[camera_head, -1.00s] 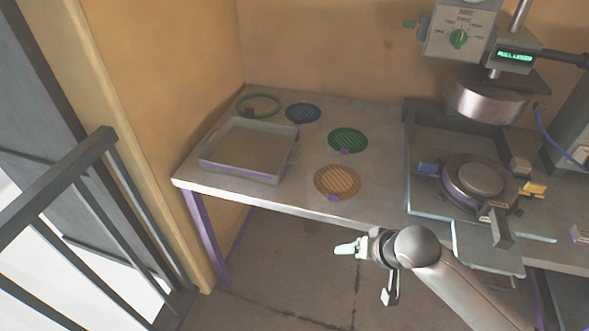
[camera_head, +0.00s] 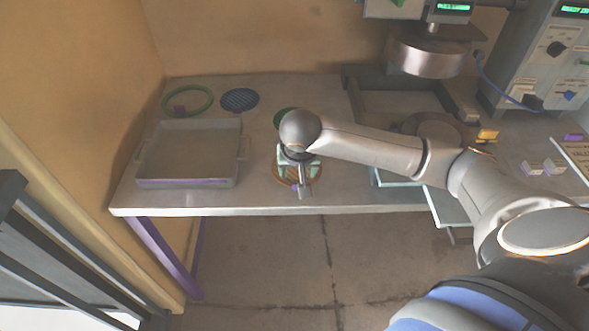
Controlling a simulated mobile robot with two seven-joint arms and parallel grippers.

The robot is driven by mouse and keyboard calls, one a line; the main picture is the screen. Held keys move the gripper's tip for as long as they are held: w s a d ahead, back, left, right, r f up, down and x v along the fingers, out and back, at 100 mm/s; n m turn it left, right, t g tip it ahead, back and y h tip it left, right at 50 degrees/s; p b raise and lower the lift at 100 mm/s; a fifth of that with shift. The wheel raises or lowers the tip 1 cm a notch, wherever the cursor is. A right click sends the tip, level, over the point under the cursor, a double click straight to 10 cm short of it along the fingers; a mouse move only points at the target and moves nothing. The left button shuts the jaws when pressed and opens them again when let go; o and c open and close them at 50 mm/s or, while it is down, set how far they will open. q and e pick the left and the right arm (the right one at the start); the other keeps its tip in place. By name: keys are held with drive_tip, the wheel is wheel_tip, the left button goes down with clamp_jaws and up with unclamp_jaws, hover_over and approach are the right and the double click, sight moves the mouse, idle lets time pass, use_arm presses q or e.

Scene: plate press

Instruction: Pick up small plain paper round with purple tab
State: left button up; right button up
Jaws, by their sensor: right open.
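A tan striped round (camera_head: 318,176) lies near the front edge of the table; it is the most paper-like round in view. A small bit of purple shows at its front, mostly hidden by my right gripper. My right gripper (camera_head: 301,180) points down over this round, open, with its fingers above or at the round; I cannot tell whether they touch it. My left gripper is not in view.
A shallow grey tray (camera_head: 187,183) stands at the left of the table (camera_head: 255,200). Behind it lie a green ring (camera_head: 207,101) and a blue striped round (camera_head: 240,99). A green round (camera_head: 284,117) is partly hidden by my arm. The press head (camera_head: 425,57) stands right.

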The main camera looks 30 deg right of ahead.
sight(298, 181)
drive_tip(key=x, duration=0.6)
drive_tip(key=shift+f+b, duration=0.3)
drive_tip(key=shift+f, duration=0.05)
clamp_jaws()
idle(0.3)
